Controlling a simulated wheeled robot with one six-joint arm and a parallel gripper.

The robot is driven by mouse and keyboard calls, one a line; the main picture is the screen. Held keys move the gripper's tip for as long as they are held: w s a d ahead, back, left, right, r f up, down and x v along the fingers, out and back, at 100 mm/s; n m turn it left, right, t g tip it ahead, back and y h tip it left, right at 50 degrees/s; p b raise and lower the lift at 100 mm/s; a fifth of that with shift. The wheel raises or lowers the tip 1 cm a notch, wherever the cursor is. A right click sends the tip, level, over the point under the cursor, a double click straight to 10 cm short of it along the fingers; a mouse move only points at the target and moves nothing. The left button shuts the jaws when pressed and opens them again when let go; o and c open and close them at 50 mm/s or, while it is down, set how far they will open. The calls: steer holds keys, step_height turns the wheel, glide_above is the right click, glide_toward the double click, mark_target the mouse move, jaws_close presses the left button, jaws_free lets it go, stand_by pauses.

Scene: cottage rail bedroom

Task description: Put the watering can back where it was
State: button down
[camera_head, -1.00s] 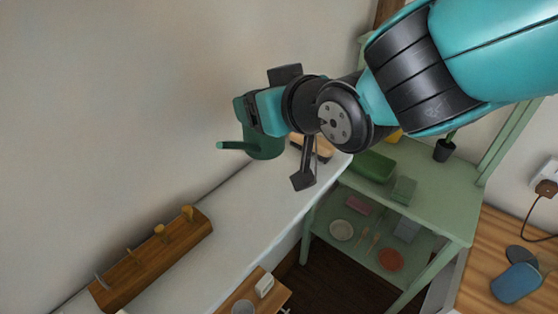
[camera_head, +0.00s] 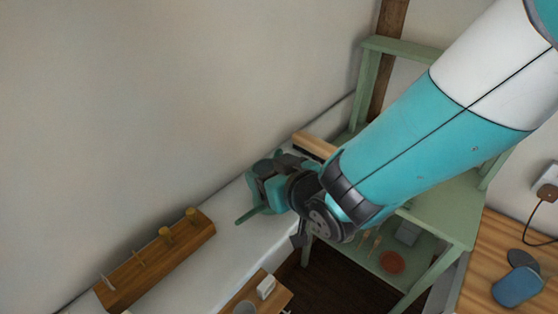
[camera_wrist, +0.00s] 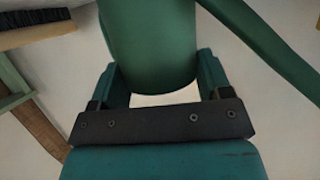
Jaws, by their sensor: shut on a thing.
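My gripper (camera_head: 268,184) is shut on the green watering can (camera_head: 250,215), above or at the white ledge along the wall. The can's spout points to the lower left in the head view. Much of the can is hidden by my gripper in the head view. I cannot tell whether its base touches the ledge.
The white ledge (camera_head: 215,245) carries a wooden peg rack (camera_head: 155,265) at the left and a wooden brush (camera_head: 314,146) beyond my gripper. A green shelf unit (camera_head: 455,205) stands at right. A small wooden table (camera_head: 275,299) is below. Ledge between rack and gripper is clear.

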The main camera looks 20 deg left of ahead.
steer(key=shift+c, duration=0.2)
jaws_free()
steer(key=s+d+r+m+g+h, duration=0.1)
steer(key=s+d+r+g+h, duration=0.1)
steer(key=s+d, duration=0.3)
steer(key=s+d+r+m+g+h+b, duration=0.1)
steer(key=s+d+r, duration=0.4)
steer(key=d, duration=0.9)
steer(key=s+d+r+m+g+h, duration=0.1)
steer(key=s+d+r+g+h, duration=0.2)
steer(key=d, duration=0.7)
steer(key=shift+s+r+g+h+b, duration=0.3)
steer(key=shift+s+r+g+b, duration=0.1)
steer(key=shift+s+g, duration=0.8)
